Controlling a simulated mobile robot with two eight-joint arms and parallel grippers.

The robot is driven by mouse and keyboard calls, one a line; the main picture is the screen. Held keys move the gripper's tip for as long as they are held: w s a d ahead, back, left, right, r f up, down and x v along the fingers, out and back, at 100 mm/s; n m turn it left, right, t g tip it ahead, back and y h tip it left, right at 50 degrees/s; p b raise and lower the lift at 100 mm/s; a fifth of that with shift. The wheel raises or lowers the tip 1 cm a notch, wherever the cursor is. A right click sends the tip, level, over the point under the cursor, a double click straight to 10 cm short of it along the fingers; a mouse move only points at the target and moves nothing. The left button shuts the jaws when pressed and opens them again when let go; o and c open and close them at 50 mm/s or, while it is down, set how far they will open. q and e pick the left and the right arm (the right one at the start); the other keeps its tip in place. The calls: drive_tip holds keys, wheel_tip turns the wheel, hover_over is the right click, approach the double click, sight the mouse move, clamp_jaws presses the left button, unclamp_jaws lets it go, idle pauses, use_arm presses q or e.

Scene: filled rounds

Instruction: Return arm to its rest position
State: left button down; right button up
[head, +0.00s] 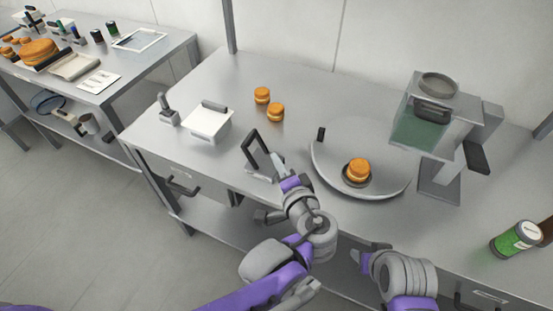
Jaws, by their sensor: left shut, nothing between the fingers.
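My left arm (318,233), purple and grey, reaches up from the bottom of the head view over the front edge of the grey worktable. My left gripper (279,164) is shut and empty at the table's front, close beside a black upright frame-like object (257,147). I cannot tell whether they touch. Part of my right arm (402,274) shows at the bottom right of centre, below the table edge. I cannot make out its gripper.
A round grey tray (330,175) with a bun-like item (358,169) lies right of my left gripper. Two similar items (263,95) (276,112) stand behind. A white box (207,124) is left, a green-tanked machine (422,122) right, a green jar (516,239) far right.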

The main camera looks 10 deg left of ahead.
idle(0.3)
use_arm(q)
drive_tip(key=s+a+f+n+g+h, duration=0.2)
drive_tip(key=s+a+f+n+g, duration=0.45)
drive_tip(key=a, duration=0.55)
drive_tip(key=s+f+n+g+h, duration=0.1)
drive_tip(key=s+f+n+h, duration=0.2)
drive_tip(key=s, duration=0.6)
wheel_tip(320, 180, down, 2)
drive_tip(key=shift+a+f+g+h, duration=0.15)
drive_tip(key=shift+a+g+h, duration=0.2)
drive_tip(key=shift+h, duration=0.35)
